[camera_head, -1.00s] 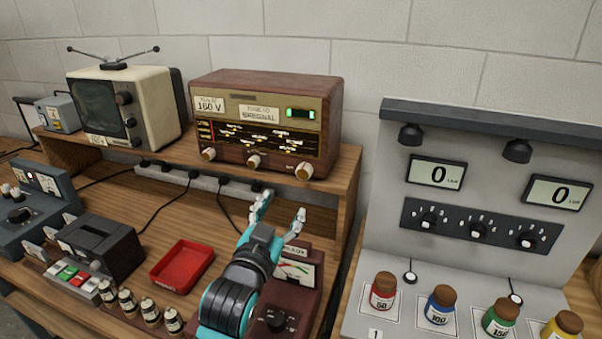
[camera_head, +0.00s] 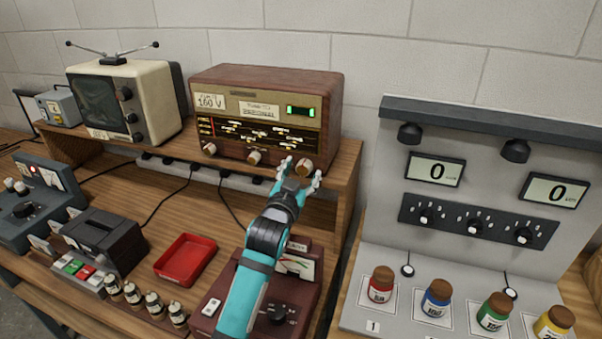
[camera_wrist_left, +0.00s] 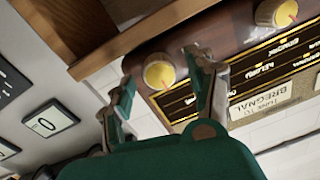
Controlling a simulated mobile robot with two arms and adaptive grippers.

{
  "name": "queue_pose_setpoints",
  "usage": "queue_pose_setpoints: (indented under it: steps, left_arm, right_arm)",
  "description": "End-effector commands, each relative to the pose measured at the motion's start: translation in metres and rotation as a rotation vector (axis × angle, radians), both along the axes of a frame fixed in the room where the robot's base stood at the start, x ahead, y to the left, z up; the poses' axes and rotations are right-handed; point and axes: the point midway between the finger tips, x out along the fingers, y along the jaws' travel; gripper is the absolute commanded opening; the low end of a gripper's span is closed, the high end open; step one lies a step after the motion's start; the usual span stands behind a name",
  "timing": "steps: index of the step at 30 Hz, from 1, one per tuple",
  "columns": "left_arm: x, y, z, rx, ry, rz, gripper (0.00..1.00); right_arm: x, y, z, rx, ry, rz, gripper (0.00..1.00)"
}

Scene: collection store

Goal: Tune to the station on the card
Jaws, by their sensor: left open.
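A brown wooden radio (camera_head: 330,110) stands on the raised shelf. Below the dial (camera_head: 235,133) are a left knob (camera_head: 209,148), a middle knob (camera_head: 254,158) and a right knob (camera_head: 304,168). A small green lit window (camera_head: 300,112) is at upper right. My left gripper (camera_head: 301,172) is open in front of the right knob. In the left wrist view this knob (camera_wrist_left: 158,73) shows between the fingertips (camera_wrist_left: 165,80); contact is unclear. My right gripper is out of view.
A cream television (camera_head: 150,100) stands left of the radio. Below my left arm is a dark red meter box (camera_head: 300,290), with a red tray (camera_head: 185,260) to its left. A grey panel with displays (camera_head: 480,250) and several jars stands at right.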

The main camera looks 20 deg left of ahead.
Motion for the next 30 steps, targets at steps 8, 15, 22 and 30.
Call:
queue_pose_setpoints:
  steps: [8,15,22,30]
  left_arm:
    - [-0.0004,-0.0002,-0.0002,0.0,0.0,0.0,0.31]
    - [-0.0005,-0.0003,-0.0003,0.0,0.001,0.0,0.02]
    - [-0.0004,-0.0003,0.0,0.022,0.0,0.0,0.02]
    - [-0.0001,-0.0002,0.0006,0.157,-0.002,-0.001,0.02]
  right_arm:
    - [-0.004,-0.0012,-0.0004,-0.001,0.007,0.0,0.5]
    - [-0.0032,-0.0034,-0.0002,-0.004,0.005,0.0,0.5]
    - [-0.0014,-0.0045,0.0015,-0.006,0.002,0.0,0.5]
    - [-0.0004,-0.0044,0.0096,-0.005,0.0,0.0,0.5]
